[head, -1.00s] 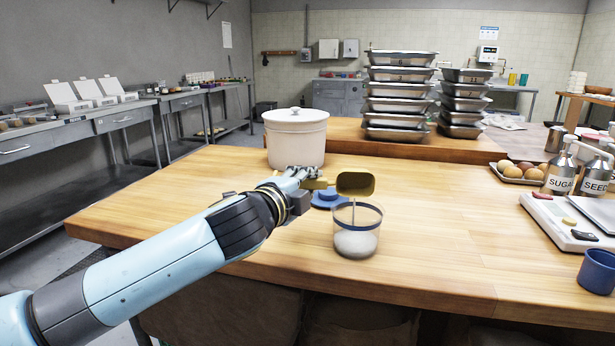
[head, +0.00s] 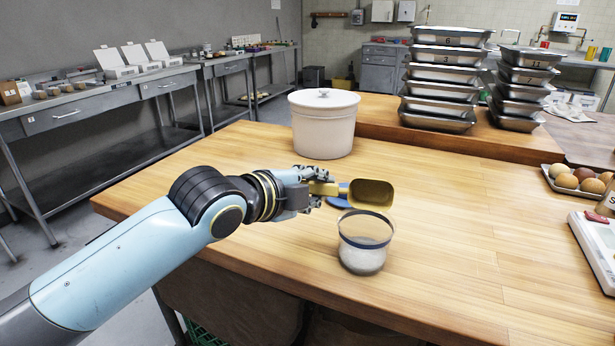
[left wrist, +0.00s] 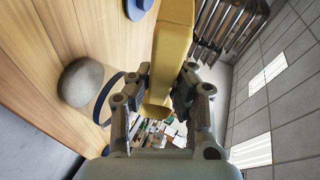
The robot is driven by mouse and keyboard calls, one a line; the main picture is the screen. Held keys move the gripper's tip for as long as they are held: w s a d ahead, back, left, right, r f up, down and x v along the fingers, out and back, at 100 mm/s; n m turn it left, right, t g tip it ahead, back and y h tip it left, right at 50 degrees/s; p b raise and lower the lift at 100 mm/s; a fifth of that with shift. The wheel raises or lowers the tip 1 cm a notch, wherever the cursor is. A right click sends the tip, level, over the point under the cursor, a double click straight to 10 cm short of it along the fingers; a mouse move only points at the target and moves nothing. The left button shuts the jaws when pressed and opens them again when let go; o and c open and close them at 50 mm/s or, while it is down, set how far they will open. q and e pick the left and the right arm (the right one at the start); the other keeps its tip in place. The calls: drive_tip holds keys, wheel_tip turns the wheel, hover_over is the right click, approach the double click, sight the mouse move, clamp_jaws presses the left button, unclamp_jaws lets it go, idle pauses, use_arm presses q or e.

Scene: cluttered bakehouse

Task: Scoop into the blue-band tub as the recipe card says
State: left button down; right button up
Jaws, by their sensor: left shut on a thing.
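The clear blue-band tub (head: 365,243) stands upright on the wooden table, with white material in its lower part. My left gripper (head: 312,188) is shut on the handle of a yellow scoop (head: 372,194). The scoop's bowl is above the tub's far rim, its mouth turned towards the head camera, and it looks empty. The scoop (left wrist: 172,45) also fills the middle of the left wrist view, with the tub's white contents (left wrist: 80,83) to its left. My right gripper is out of view. I cannot make out a recipe card.
A white lidded crock (head: 323,128) stands behind my left gripper. A blue object (head: 338,201) lies partly hidden behind the scoop. Stacked metal pans (head: 445,75) stand at the back right, and a tray of eggs and a scale (head: 595,250) at the right. The table's front right is clear.

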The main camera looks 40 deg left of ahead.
use_arm(q)
drive_tip(key=r+n+g+h+p, duration=0.1)
drive_tip(key=g+p, duration=0.3)
drive_tip(key=p, duration=0.1)
drive_tip(key=r+n+g+h+p, duration=0.1)
drive_tip(key=g+p, duration=0.3)
drive_tip(key=p, duration=0.2)
drive_tip(key=w+r+n+g+h+p, duration=0.1)
drive_tip(key=r+g+h+p, duration=0.1)
drive_tip(key=g+p, duration=0.2)
drive_tip(key=shift+w+a+g+p, duration=0.1)
drive_tip(key=shift+a+g+p, duration=0.3)
drive_tip(key=shift+p, duration=0.35)
